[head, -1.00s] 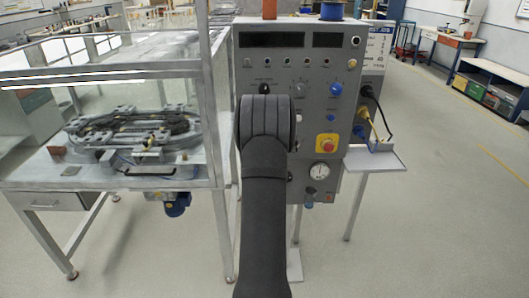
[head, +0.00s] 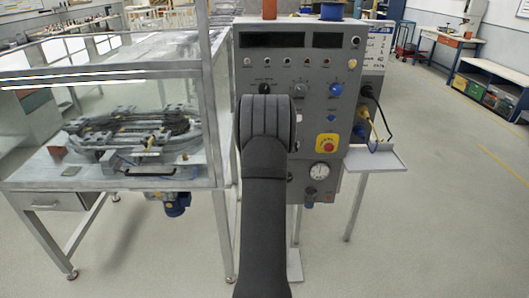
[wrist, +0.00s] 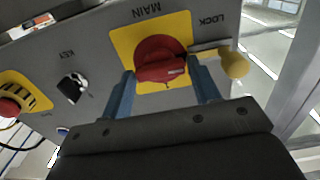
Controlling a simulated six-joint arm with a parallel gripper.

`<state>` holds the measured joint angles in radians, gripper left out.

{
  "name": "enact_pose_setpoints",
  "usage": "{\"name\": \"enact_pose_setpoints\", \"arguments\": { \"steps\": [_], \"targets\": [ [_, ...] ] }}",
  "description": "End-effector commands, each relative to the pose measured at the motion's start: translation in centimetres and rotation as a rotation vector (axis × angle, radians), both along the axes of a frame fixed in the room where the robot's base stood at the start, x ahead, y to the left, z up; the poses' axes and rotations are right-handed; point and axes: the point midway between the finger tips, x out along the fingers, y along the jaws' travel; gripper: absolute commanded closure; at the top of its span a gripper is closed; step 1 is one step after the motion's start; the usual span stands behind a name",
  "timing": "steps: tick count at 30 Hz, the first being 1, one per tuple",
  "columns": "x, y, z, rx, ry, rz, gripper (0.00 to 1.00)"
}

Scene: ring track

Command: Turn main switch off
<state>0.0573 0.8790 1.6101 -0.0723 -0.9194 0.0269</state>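The main switch is a red rotary knob (wrist: 160,60) on a yellow plate marked MAIN (wrist: 121,42), seen upside down in the wrist view. My gripper (wrist: 163,84) is open, with one blue finger on each side of the knob's lower part in the picture. I cannot tell if either finger touches it. A brass lock bar with a round ball end (wrist: 234,65) sits right of the knob, under the word LOCK, close to the right finger. In the head view my arm hides the switch and the gripper.
A key switch (wrist: 72,87) and a red emergency button (wrist: 10,107) are left of the knob in the wrist view. The head view shows the grey control panel (head: 300,75) and, to its left, the glass-enclosed ring track (head: 130,135). Open floor lies right.

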Motion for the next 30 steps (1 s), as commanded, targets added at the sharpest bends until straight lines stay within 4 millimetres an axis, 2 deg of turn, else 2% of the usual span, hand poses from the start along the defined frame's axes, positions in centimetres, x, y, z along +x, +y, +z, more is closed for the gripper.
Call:
{"name": "enact_pose_setpoints", "arguments": {
  "steps": [1, 2, 11, 15, 20, 30],
  "targets": [
    [0.0, 0.0, 0.0, 0.0, 0.0, 0.0, 0.33],
    [0.0, 0.0, 0.0, 0.001, 0.0, 0.0, 0.28],
    [-0.1, 0.0, 0.0, 0.002, 0.0, 0.0, 0.27],
    [-1.0, 0.0, 0.0, 0.002, 0.001, 0.0, 0.27],
    [-3.9, 0.0, 0.0, 0.002, 0.001, -0.001, 0.27],
    [-11.8, 0.0, 0.0, 0.002, 0.003, -0.001, 0.27]
  ]
}}
